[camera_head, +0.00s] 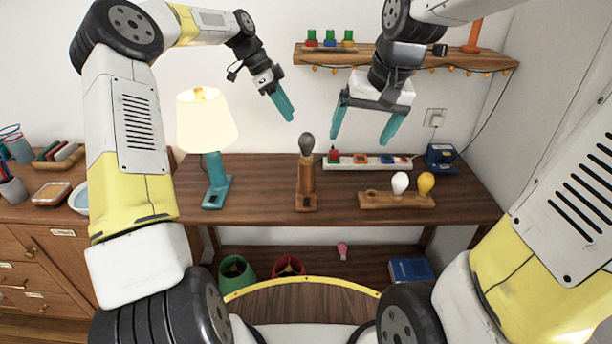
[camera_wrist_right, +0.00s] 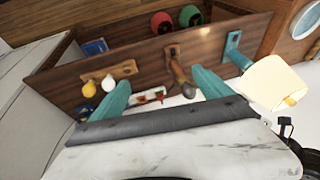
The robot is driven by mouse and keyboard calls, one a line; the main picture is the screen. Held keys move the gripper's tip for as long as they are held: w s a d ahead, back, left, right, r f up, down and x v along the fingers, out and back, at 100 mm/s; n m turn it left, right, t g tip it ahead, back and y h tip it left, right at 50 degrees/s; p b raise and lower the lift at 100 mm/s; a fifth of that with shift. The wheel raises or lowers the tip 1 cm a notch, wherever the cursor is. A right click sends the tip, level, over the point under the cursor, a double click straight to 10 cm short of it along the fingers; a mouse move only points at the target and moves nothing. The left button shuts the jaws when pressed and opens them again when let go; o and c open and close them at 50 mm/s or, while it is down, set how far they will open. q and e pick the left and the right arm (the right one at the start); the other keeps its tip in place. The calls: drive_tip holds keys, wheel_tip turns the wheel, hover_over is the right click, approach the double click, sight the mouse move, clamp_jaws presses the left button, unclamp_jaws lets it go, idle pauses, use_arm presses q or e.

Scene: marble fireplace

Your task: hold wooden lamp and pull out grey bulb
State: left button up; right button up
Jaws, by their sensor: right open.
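The wooden lamp (camera_head: 306,185) stands upright near the middle of the table, with the grey bulb (camera_head: 307,144) seated on its top. In the right wrist view the wooden lamp (camera_wrist_right: 173,53) and the grey bulb (camera_wrist_right: 188,90) show between and beyond the fingers, close to one finger. My left gripper (camera_head: 284,106) is above and left of the bulb, apart from it. Its fingers overlap in the picture, so its opening is unclear. My right gripper (camera_head: 363,136) is open and empty, right of the bulb. It also shows in the right wrist view (camera_wrist_right: 160,77).
A lit teal lamp (camera_head: 216,180) stands left of the wooden lamp. A wooden holder (camera_head: 380,201) with white and yellow bulbs is at right. A white power strip (camera_head: 343,164) lies behind. A wall shelf (camera_head: 450,60) is near my right gripper. Bins (camera_head: 237,272) stand below.

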drive_tip(key=w+a+f+g, duration=0.2)
drive_tip(key=w+a+f, duration=0.3)
drive_tip(key=w+f, duration=0.55)
drive_tip(key=g+h, duration=0.2)
hover_over(306, 203)
wheel_tip(306, 203, down, 15)
drive_tip(key=shift+d+r, duration=0.1)
drive_tip(key=shift+d, duration=0.05)
wheel_tip(306, 203, down, 8)
drive_tip(key=shift+w+f, duration=0.1)
drive_tip(key=shift+f, duration=0.05)
